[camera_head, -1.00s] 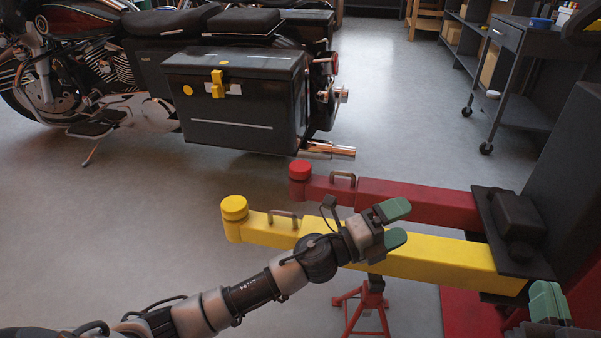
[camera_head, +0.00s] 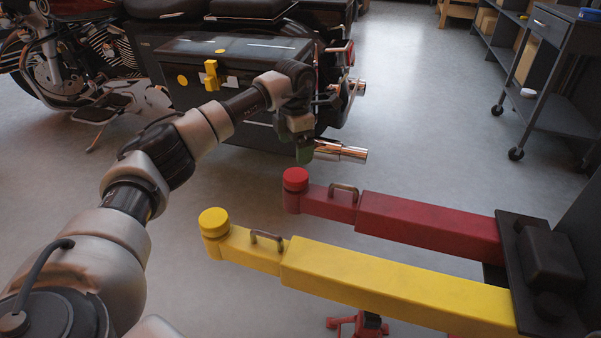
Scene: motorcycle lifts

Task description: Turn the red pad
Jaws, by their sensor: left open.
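The red pad (camera_head: 295,179) is a round cap at the left end of the red lift arm (camera_head: 420,224), which has a small metal handle. One finger largely hides the other in this view. My right gripper is not in view.
A yellow lift arm (camera_head: 390,281) with a yellow pad (camera_head: 213,221) lies in front of the red arm. A motorcycle with a black side case (camera_head: 190,88) stands behind my left arm. A grey cart (camera_head: 545,75) is at the back right. Open floor lies between.

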